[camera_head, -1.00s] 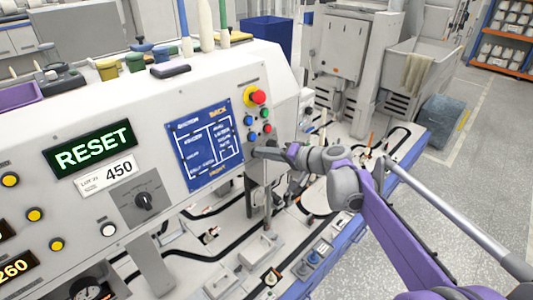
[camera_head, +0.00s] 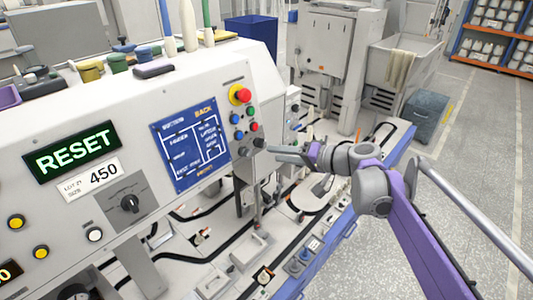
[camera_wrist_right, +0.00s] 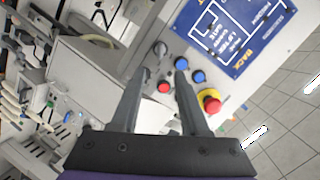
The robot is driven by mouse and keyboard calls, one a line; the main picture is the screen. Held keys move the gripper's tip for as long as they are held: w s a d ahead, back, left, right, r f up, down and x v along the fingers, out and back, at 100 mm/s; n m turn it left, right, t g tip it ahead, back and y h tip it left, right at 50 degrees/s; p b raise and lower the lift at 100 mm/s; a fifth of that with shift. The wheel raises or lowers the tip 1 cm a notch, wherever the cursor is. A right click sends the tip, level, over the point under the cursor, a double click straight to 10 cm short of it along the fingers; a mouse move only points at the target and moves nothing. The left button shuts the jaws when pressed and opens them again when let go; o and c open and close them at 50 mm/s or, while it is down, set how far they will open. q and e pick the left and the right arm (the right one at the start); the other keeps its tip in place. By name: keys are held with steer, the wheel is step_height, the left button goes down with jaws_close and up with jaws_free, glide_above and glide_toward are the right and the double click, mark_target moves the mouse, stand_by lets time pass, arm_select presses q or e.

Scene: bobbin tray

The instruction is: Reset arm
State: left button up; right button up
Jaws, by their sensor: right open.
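My right gripper (camera_head: 272,149) is in front of the right end of the white machine panel (camera_head: 220,80). Its fingers point at the panel, with the tips close to a dark knob (camera_head: 260,143). In the right wrist view the gripper (camera_wrist_right: 163,70) is open, with nothing between its fingers. There the knob (camera_wrist_right: 160,48) lies just beyond the gap between the tips. A red button (camera_wrist_right: 163,87) shows between the fingers. A blue button (camera_wrist_right: 181,63) is by one tip. I cannot tell contact. My left gripper is not in view.
The red emergency stop (camera_head: 240,94) on yellow is above the small buttons. A green RESET display (camera_head: 72,150) and a blue diagram plate (camera_head: 190,145) are on the panel. Below the gripper is a worktop with black tracks (camera_head: 235,243).

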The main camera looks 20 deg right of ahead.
steer(key=shift+s+d+r, duration=0.25)
steer(key=shift+s+d, duration=0.15)
steer(key=shift+s, duration=0.1)
steer(key=s+a+f+n+g+h, duration=0.2)
steer(key=s+a+f+g+h, duration=0.3)
steer(key=s+f, duration=0.75)
steer(key=s+d+f+n+h, duration=0.1)
steer(key=s+f+h, duration=0.1)
steer(key=s+f, duration=0.3)
steer(key=s+d+f+n+h, duration=0.1)
steer(key=s+f, duration=0.4)
steer(key=s, duration=0.6)
steer(key=shift+d+h, duration=0.35)
steer(key=shift+h, duration=0.35)
steer(key=shift+w, duration=0.1)
steer(key=shift+c, duration=0.3)
